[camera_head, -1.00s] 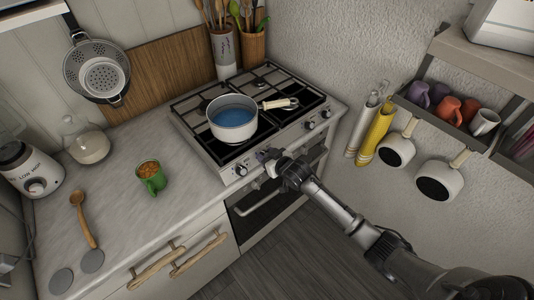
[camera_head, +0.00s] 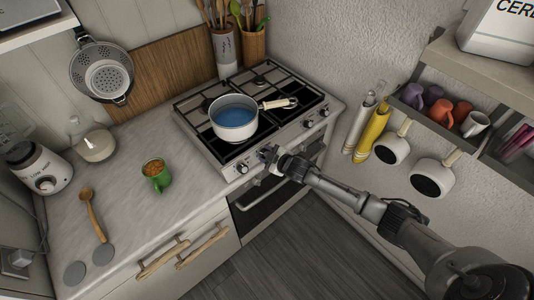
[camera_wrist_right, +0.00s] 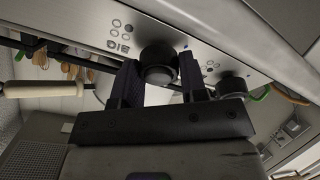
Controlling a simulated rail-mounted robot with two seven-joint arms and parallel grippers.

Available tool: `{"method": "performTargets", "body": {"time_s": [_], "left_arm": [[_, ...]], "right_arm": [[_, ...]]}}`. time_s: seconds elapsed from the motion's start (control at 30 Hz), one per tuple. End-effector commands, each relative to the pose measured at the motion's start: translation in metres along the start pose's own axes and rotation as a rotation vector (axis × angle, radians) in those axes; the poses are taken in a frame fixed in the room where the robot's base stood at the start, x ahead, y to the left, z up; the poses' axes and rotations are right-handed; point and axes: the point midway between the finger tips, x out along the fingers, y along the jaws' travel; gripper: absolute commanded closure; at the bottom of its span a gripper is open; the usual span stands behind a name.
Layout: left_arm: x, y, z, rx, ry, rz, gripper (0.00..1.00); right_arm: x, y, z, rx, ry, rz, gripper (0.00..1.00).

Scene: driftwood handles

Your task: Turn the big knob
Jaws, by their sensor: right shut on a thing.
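The stove (camera_head: 288,135) has a row of black knobs along its silver front panel. In the right wrist view a large dark round knob (camera_wrist_right: 158,60) sits between the two fingertips of my right gripper (camera_wrist_right: 157,80). The gripper is shut on this knob. In the head view my right gripper (camera_head: 268,154) is at the panel, between a left knob (camera_head: 242,168) and a right knob (camera_head: 308,124); it hides the held knob there. Another knob (camera_wrist_right: 231,86) shows beside the right finger in the wrist view. My left gripper is not in view.
A white pot (camera_head: 235,122) with blue contents stands on the stove above the gripper, its handle pointing right. The oven door handle (camera_head: 263,202) is below. White pans (camera_head: 434,179) hang on the right wall.

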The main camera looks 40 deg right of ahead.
Motion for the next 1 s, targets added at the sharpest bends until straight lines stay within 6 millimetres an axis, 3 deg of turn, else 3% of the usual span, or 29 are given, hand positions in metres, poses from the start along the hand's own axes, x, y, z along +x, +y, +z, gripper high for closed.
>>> {"method": "performTargets", "body": {"time_s": [0.53,0.57,0.6,0.8,1.0], "left_arm": [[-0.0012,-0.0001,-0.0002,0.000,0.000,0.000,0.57],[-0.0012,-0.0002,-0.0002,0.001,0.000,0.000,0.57],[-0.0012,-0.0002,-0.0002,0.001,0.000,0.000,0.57],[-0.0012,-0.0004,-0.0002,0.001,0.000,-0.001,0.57],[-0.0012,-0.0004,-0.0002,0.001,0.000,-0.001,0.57]], "right_arm": [[0.0001,0.0006,0.0003,-0.023,0.000,-0.002,0.84],[0.0001,0.0005,0.0003,-0.023,0.000,-0.002,0.59],[0.0001,0.0005,0.0003,-0.023,0.000,-0.002,0.55],[0.0001,0.0003,0.0001,-0.022,0.001,-0.002,0.36],[0.0000,0.0000,0.0000,-0.021,0.001,-0.003,0.36]]}}
